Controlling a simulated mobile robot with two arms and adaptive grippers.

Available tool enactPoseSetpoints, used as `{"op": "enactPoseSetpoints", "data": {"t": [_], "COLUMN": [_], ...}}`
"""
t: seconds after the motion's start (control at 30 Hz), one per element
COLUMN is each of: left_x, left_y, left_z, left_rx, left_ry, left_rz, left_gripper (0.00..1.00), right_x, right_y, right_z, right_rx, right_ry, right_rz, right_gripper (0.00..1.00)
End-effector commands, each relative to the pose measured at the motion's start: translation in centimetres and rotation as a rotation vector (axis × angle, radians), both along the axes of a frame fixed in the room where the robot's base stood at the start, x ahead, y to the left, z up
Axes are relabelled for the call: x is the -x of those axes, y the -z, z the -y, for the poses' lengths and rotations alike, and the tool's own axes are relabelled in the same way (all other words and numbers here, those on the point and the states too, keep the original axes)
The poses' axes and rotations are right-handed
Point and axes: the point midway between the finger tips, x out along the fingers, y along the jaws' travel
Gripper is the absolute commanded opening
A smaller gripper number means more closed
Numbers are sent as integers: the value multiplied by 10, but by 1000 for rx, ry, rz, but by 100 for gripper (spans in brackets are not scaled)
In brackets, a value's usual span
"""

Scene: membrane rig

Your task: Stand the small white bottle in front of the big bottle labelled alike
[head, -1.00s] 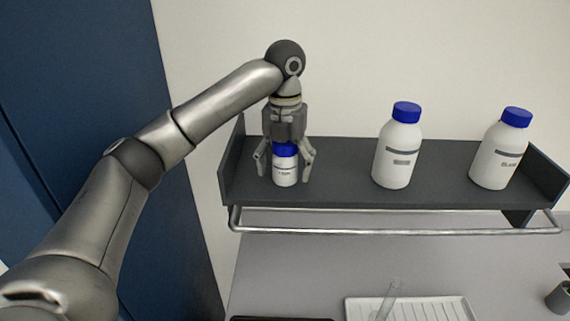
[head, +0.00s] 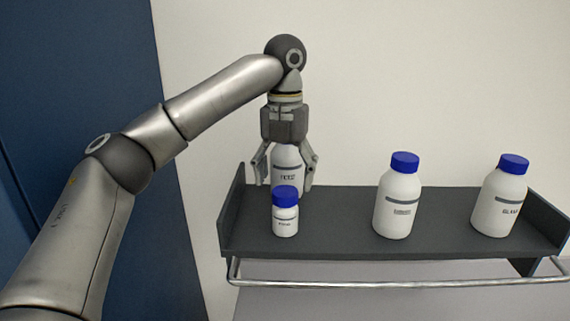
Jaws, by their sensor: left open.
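The small white bottle (head: 285,217) with a blue cap stands upright at the left front of the dark shelf. Its label is too small to read surely. Directly behind it stands a big white bottle (head: 288,172), partly hidden by my gripper and the small bottle. My left gripper (head: 286,178) is open above and behind the small bottle, its fingers either side of the big bottle's upper part in the picture. It is apart from the small bottle. Two more big blue-capped bottles stand on the shelf, one at the middle right (head: 398,200) and one at the right (head: 500,200). My right gripper is out of view.
The dark shelf (head: 335,225) has raised end panels and a metal rail (head: 400,284) along its front. Free shelf room lies between the left pair and the middle-right bottle. A blue panel (head: 75,90) stands at the left.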

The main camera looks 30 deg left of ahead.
Motion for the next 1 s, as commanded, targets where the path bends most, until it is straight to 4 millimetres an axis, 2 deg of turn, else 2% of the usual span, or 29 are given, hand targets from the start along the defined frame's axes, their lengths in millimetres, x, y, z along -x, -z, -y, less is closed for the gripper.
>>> {"op": "enactPoseSetpoints", "data": {"t": [0.1,0.3,0.83,1.0], "left_x": [0,0,0,-3], "left_y": [-13,-21,-21,-16], "left_z": [1,0,0,2], "left_rx": [-1,0,0,5], "left_ry": [0,0,0,-12], "left_rz": [1,-1,-1,2], "left_gripper": [74,74,74,74], "right_x": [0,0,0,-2], "right_y": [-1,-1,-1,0], "right_z": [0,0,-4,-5], "right_rx": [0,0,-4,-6], "right_ry": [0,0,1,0], "right_rz": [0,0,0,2], "right_gripper": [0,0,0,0]}}
